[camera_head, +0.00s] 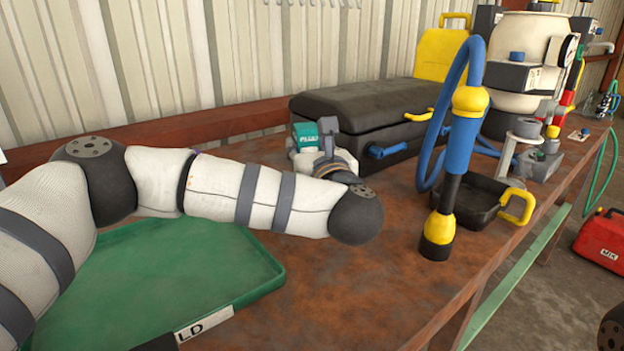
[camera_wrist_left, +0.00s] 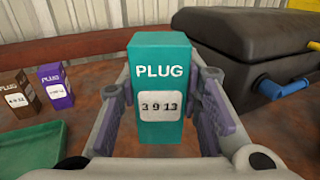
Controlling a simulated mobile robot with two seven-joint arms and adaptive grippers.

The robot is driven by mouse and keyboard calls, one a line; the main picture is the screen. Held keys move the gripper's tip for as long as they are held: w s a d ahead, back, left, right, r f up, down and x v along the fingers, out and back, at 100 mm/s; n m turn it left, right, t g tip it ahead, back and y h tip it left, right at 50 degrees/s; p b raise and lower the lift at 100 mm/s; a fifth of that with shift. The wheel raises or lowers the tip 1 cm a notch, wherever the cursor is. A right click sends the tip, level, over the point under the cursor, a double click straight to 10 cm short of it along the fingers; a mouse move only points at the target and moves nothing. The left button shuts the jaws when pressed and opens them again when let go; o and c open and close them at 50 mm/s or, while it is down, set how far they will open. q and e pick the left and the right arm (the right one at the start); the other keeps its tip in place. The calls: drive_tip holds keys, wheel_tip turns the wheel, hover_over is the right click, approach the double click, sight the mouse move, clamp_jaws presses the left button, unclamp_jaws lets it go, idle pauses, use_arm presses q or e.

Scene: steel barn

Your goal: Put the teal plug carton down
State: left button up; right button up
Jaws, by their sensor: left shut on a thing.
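The teal plug carton (camera_wrist_left: 162,105) stands upright between the fingers of my left gripper (camera_wrist_left: 165,115), which is shut on it. Its white label reads 3 9 13. In the head view the carton (camera_head: 306,138) shows its top part beside the black case, and my left wrist hides the rest. My left gripper (camera_head: 318,150) is partly hidden behind my forearm there. I cannot tell whether the carton's base touches the bench. My right gripper is not in view.
A black case (camera_head: 365,105) stands close right of the carton. A green tray (camera_head: 215,255) lies under my left arm. A purple carton (camera_wrist_left: 56,86) and a brown carton (camera_wrist_left: 18,95) stand at left in the wrist view.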

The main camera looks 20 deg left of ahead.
use_arm(q)
drive_tip(key=w+f, duration=0.1)
drive_tip(key=w+a+f, duration=0.1)
drive_tip(key=f, duration=0.1)
drive_tip(key=w+a+f, duration=0.1)
drive_tip(key=w+f, duration=0.1)
drive_tip(key=shift+b, duration=0.3)
drive_tip(key=shift+w+a+f, duration=0.1)
drive_tip(key=shift+w+f, duration=0.1)
drive_tip(key=shift+f, duration=1.7)
drive_tip(key=o, duration=1.1)
drive_tip(key=shift+r, duration=0.1)
drive_tip(key=shift+o, duration=0.2)
